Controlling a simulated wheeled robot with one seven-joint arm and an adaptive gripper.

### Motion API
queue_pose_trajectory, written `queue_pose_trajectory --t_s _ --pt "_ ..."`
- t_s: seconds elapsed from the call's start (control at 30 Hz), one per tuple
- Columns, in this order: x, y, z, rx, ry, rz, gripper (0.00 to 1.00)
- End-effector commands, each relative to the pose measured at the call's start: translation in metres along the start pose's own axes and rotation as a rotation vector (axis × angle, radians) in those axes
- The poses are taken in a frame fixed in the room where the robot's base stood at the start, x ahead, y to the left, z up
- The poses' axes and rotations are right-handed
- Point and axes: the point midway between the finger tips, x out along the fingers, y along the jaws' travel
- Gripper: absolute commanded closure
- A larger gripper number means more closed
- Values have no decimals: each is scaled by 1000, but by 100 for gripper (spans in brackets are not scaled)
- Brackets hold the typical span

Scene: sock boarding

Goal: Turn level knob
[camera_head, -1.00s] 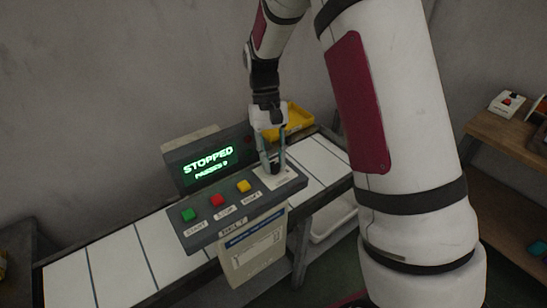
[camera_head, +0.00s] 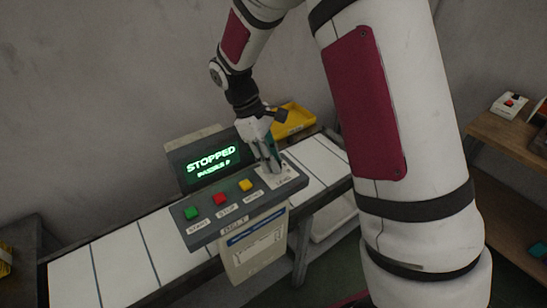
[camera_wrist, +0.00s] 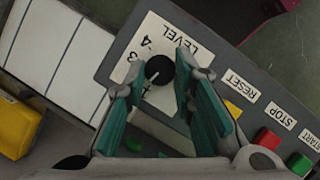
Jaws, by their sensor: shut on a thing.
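The level knob (camera_wrist: 160,72) is round and black with a white pointer line. It sits on a white plate (camera_wrist: 195,28) marked LEVEL, with the figures 3 and 4 showing, at the right end of the control panel. My gripper (camera_wrist: 157,68) has its teal fingers on either side of the knob and is shut on it. In the head view my gripper (camera_head: 270,165) points down at the white plate (camera_head: 289,176), and its fingers hide the knob there.
Green (camera_head: 191,214), red (camera_head: 219,199) and yellow (camera_head: 246,185) buttons lie left of the knob. The screen (camera_head: 212,161) reads STOPPED. A white-slatted conveyor (camera_head: 120,247) runs under the panel. A yellow bin (camera_head: 293,118) stands behind.

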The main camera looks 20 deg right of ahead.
Motion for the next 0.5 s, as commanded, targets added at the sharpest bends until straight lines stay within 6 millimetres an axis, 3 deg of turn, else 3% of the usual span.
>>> queue_pose_trajectory --t_s 0.5 --pt "0 -3 0 -198 0 81 100"
